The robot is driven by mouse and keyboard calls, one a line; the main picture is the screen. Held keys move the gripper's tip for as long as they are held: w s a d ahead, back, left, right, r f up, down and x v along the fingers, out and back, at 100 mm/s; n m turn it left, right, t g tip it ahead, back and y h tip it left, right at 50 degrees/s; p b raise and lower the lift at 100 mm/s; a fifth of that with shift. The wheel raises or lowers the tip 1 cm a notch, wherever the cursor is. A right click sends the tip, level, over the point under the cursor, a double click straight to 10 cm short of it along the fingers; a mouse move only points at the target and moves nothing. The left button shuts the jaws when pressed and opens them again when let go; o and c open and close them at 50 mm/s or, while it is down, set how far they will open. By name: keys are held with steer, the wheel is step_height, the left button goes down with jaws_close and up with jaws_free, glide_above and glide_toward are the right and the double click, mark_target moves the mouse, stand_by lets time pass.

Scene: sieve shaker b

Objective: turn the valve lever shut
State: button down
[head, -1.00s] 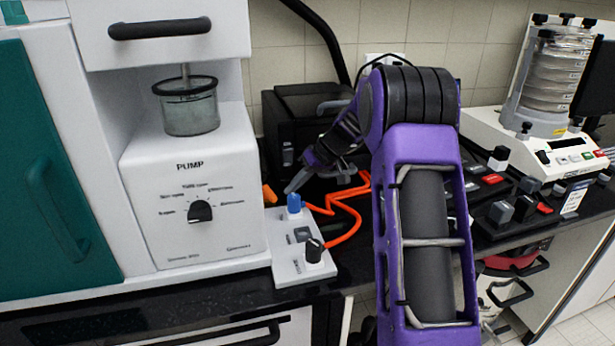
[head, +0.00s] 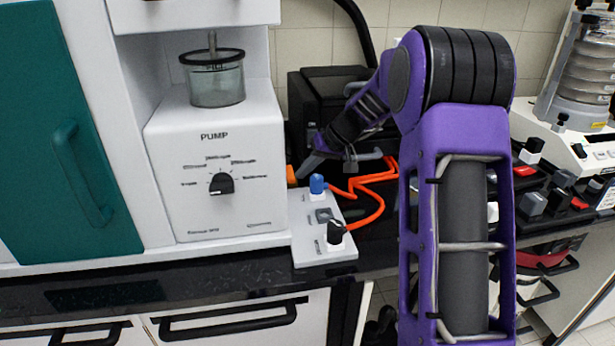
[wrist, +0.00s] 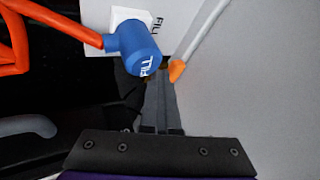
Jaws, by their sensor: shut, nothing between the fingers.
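An orange-tipped piece (head: 291,175), which looks like the valve lever's end, sits at the right side of the white pump. In the wrist view the orange tip (wrist: 177,71) ends a pale bar along the grey pump wall. A blue FILL knob (head: 317,184) stands on the white panel beside it; it is large in the wrist view (wrist: 134,46). My gripper (head: 304,172) is shut and empty, its fingers between the blue knob and the orange tip. In the wrist view its fingertips (wrist: 160,84) are close to the tip; I cannot tell whether they touch.
The white pump (head: 215,170) stands close on the left. A black knob (head: 336,232) is on the panel's front. Orange tubing (head: 375,190) runs right of the panel, and a black box (head: 335,90) stands behind. The counter's front edge is clear at the left.

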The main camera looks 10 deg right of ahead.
steer(key=shift+s+a+f, duration=0.15)
steer(key=shift+s+a, duration=0.1)
steer(key=shift+a, duration=0.35)
steer(key=shift+w+d, duration=0.5)
steer(key=shift+w, duration=0.1)
